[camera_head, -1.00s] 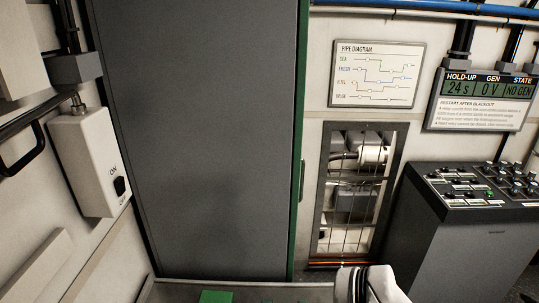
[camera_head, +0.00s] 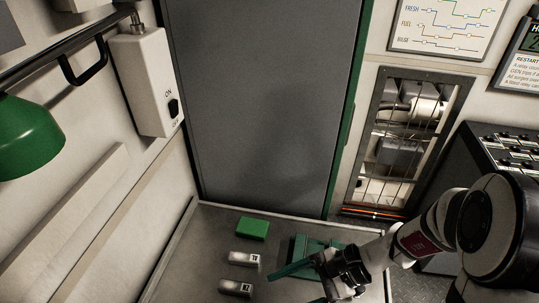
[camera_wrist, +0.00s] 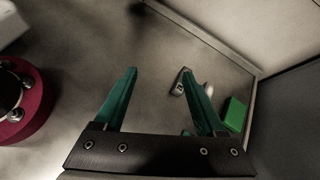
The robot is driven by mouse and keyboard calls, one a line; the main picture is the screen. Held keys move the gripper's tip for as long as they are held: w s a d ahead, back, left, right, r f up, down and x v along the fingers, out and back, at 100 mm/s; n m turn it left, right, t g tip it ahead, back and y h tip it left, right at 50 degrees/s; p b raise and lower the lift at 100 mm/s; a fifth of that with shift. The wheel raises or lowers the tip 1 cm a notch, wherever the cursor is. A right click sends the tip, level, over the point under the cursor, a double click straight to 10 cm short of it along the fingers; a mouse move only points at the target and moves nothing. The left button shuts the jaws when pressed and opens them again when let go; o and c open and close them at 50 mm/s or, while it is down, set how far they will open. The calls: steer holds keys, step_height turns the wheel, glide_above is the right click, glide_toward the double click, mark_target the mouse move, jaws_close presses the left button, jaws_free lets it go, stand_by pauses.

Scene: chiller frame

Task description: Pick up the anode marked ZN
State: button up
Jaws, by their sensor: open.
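Two small silver-grey blocks with dark end labels lie on the grey bench top in the head view: a farther one (camera_head: 241,259) and a nearer one (camera_head: 234,287). The nearer label may read ZN, but both labels are too small to be sure. My gripper (camera_head: 292,287) has green fingers, is open and empty, and is to the right of both blocks. In the wrist view my gripper (camera_wrist: 158,72) spreads over bare surface. One silver block (camera_wrist: 178,86) shows by the tip of the right finger, partly hidden by it.
A green block (camera_head: 251,228) lies behind the silver blocks; it also shows in the wrist view (camera_wrist: 234,114). A green object (camera_head: 305,246) lies behind my gripper. A raised rim (camera_head: 170,252) edges the bench. A green lamp (camera_head: 25,138) hangs at left. A red round part (camera_wrist: 22,112) shows left.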

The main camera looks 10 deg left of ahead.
steer(key=w+f+m+t+y, duration=0.1)
steer(key=f+m, duration=0.1)
steer(key=f, duration=0.1)
steer(key=w+a+f+m+t+y, duration=0.1)
steer(key=w+f+m, duration=0.1)
steer(key=f, duration=0.1)
steer(key=w+f+m+y, duration=0.1)
steer(key=w+f, duration=0.1)
steer(key=f, duration=0.2)
steer(key=shift+w+a+m+t, duration=0.2)
steer(key=shift+m+t, duration=0.2)
glide_toward(224, 284)
steer(key=x, duration=0.4)
steer(key=shift+a+f, duration=0.15)
steer(key=shift+f, duration=0.25)
steer(key=x, duration=0.5)
steer(key=shift+a+r, duration=0.1)
steer(key=shift+a, duration=0.25)
jaws_close()
